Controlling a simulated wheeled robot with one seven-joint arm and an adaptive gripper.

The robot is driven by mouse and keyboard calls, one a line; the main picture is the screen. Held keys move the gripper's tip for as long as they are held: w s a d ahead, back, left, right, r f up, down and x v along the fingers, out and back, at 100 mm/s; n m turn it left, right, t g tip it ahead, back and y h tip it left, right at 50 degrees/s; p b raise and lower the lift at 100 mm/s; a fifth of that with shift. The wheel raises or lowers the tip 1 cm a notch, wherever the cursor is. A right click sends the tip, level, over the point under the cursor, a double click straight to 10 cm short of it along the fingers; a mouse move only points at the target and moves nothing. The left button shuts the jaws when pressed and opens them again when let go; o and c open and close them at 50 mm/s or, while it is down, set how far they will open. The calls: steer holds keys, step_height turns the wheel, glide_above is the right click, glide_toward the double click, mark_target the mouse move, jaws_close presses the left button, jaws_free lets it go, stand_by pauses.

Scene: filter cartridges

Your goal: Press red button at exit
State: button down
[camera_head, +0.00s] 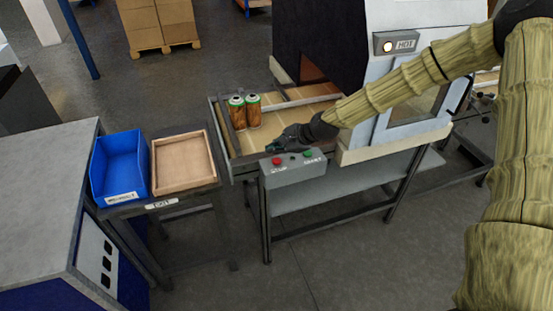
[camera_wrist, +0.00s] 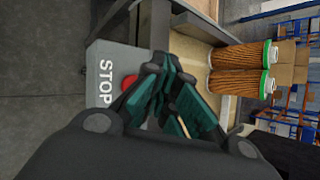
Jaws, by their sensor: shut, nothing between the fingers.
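The red button (camera_head: 277,161) is on the left of a grey control box (camera_head: 294,176) at the front of the machine's exit end, above the word STOP. A green button (camera_head: 307,154) is to its right, above what looks like START. My gripper (camera_head: 270,147) is shut and empty, just above and behind the red button in the head view. In the wrist view the red button (camera_wrist: 129,83) shows beside my fingers (camera_wrist: 158,72), partly covered by them. I cannot tell whether they touch it.
Two orange pleated filter cartridges (camera_head: 245,112) stand on the exit conveyor behind my gripper. A blue bin (camera_head: 119,165) and a shallow wooden tray (camera_head: 183,161) sit on a stand at left. The machine housing (camera_head: 387,110) rises at right. Open floor lies in front.

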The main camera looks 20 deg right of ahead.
mark_target(275, 162)
steer(key=shift+r+p, duration=0.8)
steer(key=shift+r, duration=0.75)
steer(key=shift+a, duration=0.1)
